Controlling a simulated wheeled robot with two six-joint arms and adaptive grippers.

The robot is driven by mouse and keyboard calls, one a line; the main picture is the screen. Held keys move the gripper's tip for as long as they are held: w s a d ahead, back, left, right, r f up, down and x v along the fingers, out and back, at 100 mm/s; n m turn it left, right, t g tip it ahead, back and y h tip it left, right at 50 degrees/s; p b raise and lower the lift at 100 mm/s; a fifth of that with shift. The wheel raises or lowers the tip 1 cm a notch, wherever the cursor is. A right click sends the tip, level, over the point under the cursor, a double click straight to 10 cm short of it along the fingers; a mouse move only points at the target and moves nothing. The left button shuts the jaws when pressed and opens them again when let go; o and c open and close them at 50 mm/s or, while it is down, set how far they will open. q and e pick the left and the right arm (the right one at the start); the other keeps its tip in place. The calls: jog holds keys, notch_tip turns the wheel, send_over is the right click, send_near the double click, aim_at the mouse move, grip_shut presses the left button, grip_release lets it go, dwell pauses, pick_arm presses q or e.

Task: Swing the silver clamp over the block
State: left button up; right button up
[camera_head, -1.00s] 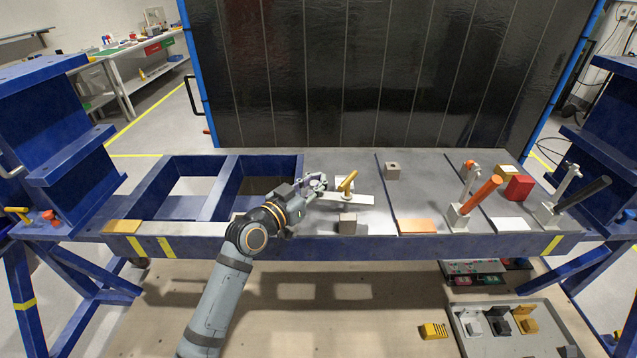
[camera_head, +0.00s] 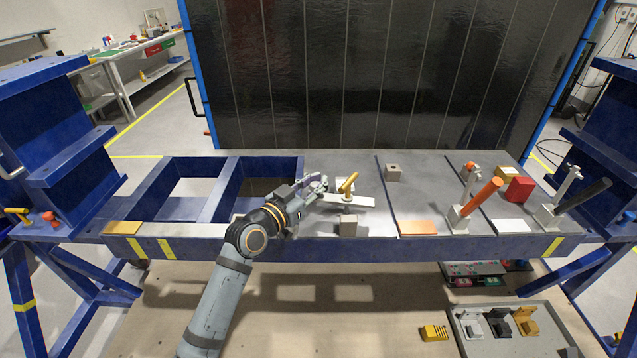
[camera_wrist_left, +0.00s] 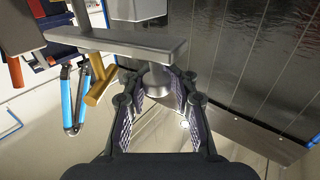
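The silver clamp (camera_head: 355,202) is a flat bar with a gold handle (camera_head: 348,182), on the middle of the bench. In the left wrist view, the silver bar (camera_wrist_left: 125,44) runs across the top, the gold handle (camera_wrist_left: 100,82) beside it, and a short silver cylinder (camera_wrist_left: 157,80) sits at its near end. A grey block (camera_head: 348,225) stands near the bench's front edge and another (camera_head: 393,172) farther back; I cannot tell which is meant. My left gripper (camera_head: 318,184) is at the bar's left end, its fingers (camera_wrist_left: 158,95) apart on either side of the cylinder. Contact is unclear. My right gripper is not visible.
To the right stand toggle clamps with an orange handle (camera_head: 482,198) and a black handle (camera_head: 587,196), and a red block (camera_head: 519,189). A black panel (camera_head: 390,75) rises behind the bench. Open bays in the blue frame lie left of the clamp.

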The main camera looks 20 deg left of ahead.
pick_arm(q)
jog(key=o, duration=0.4)
jog(key=shift+a, duration=0.25)
jog(key=shift+d, duration=0.2)
jog(key=shift+s+a, duration=0.15)
jog(key=shift+s, duration=0.2)
jog(key=v, duration=0.5)
jog(key=shift+s+a, duration=0.35)
jog(key=shift+s, duration=0.45)
